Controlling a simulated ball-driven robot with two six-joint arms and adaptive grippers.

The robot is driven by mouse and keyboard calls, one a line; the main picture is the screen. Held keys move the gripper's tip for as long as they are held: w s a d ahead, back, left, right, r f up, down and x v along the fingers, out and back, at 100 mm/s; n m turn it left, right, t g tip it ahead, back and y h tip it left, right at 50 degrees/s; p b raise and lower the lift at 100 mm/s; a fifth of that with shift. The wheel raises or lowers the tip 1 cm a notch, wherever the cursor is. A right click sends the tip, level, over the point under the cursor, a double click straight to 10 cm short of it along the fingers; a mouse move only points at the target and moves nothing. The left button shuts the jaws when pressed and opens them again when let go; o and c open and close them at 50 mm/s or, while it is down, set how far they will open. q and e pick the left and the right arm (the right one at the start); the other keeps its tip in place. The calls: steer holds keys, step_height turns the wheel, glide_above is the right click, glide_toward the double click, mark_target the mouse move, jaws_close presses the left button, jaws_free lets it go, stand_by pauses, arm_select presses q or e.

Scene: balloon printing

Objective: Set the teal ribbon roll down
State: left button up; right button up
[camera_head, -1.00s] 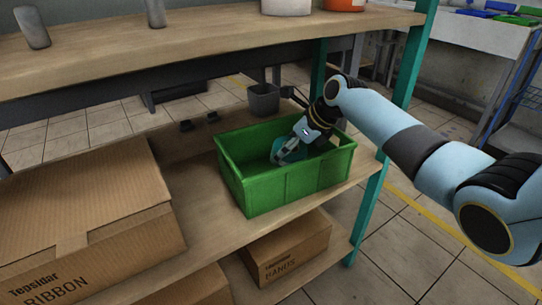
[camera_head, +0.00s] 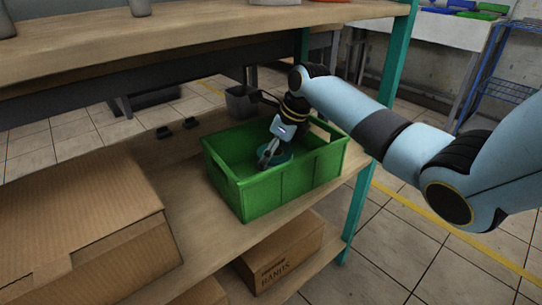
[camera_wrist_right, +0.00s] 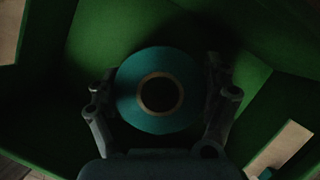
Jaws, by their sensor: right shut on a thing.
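The teal ribbon roll (camera_wrist_right: 134,84) is a ring with a brown core. It is between the fingers of my right gripper (camera_wrist_right: 160,92), which is shut on it, inside the green crate. In the head view the roll (camera_head: 284,156) shows partly beside the right gripper (camera_head: 268,158), low inside the green crate (camera_head: 282,190). Whether the roll touches the crate floor cannot be told. My left gripper is not in view.
The crate stands on a wooden shelf (camera_head: 190,215). A grey cup (camera_head: 241,101) is behind the crate. The upper shelf (camera_head: 200,35) and a teal post (camera_head: 360,200) are nearby.

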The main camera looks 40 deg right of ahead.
steer(key=shift+f, duration=0.4)
steer(key=shift+f+p, duration=0.15)
steer(key=shift+p, duration=0.15)
steer(key=o, duration=0.9)
steer(key=shift+c, duration=0.2)
steer(key=shift+o, duration=1.2)
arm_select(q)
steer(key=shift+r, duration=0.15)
